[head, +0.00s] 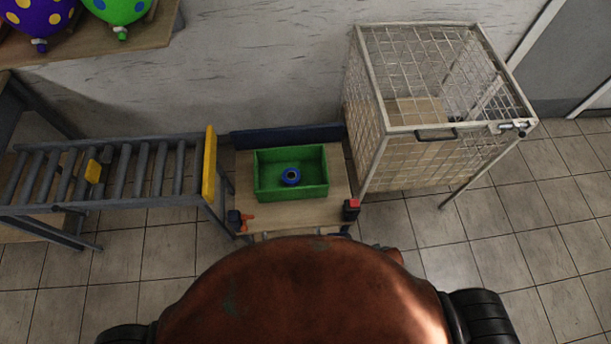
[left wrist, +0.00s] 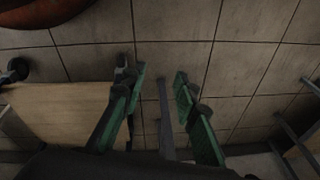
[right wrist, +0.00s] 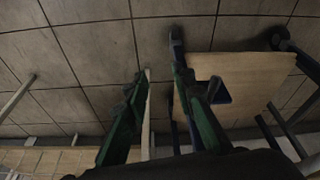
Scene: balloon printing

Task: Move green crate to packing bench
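The green crate (head: 262,188) is an open box with a blue ring-like object (head: 290,176) inside. It sits upright on a small wooden-topped stand (head: 341,187) in the middle of the head view. I cannot tell which surface is the packing bench.
A roller conveyor (head: 145,172) with a yellow end plate (head: 209,166) stands left of the stand. A wire cage (head: 430,100) stands to the right. A wooden table (head: 140,37) with balloons is at upper left. A red-and-black item (head: 351,208) sits on the stand's front right.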

